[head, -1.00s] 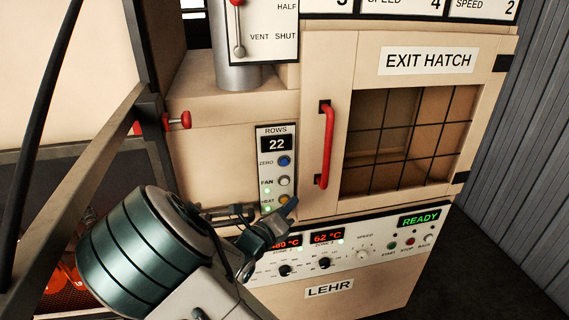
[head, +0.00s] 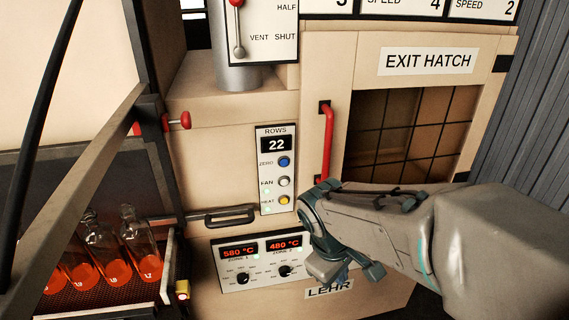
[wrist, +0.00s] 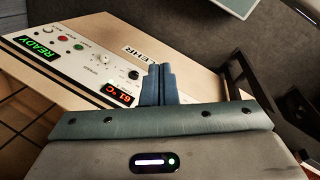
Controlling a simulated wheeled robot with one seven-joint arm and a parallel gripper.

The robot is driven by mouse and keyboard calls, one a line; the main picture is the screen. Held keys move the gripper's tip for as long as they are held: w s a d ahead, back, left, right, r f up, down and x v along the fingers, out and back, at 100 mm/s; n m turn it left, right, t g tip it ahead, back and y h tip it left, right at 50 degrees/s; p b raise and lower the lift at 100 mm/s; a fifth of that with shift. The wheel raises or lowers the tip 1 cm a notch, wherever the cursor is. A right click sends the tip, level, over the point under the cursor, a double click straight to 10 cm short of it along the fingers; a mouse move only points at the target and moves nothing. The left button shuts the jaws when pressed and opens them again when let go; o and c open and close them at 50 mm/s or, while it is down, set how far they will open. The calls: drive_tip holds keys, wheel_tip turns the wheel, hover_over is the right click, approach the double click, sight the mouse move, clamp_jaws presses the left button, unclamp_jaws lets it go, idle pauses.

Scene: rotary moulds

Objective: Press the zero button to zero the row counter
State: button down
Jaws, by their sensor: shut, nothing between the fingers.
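The ROWS panel (head: 276,170) on the beige machine front reads 22 on its counter display (head: 276,144). The blue zero button (head: 284,161) is just below that display, beside the word ZERO, and is fully visible. My gripper (wrist: 158,70) has its fingers together and empty in the wrist view, in front of the lehr control panel (wrist: 75,68). In the head view my arm reaches in from the right, and its end is below and right of the zero button, apart from it. The fingertips are hard to make out there.
A white fan button (head: 284,181) and a yellow heat button (head: 284,200) sit below the zero button, with green lights beside them. A red hatch handle (head: 328,140) stands out to the right. A dark handle (head: 222,216) and orange-filled bottles (head: 140,245) are left.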

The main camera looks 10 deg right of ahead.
drive_tip(key=s+a+r+m+t+y, duration=0.2)
drive_tip(key=a+r+m+y, duration=0.1)
drive_tip(key=m, duration=0.3)
drive_tip(key=shift+s+a+r+t, duration=0.25)
drive_tip(key=shift+a+r+t, duration=0.05)
drive_tip(key=shift+a+r, duration=0.4)
drive_tip(key=shift+a, duration=0.1)
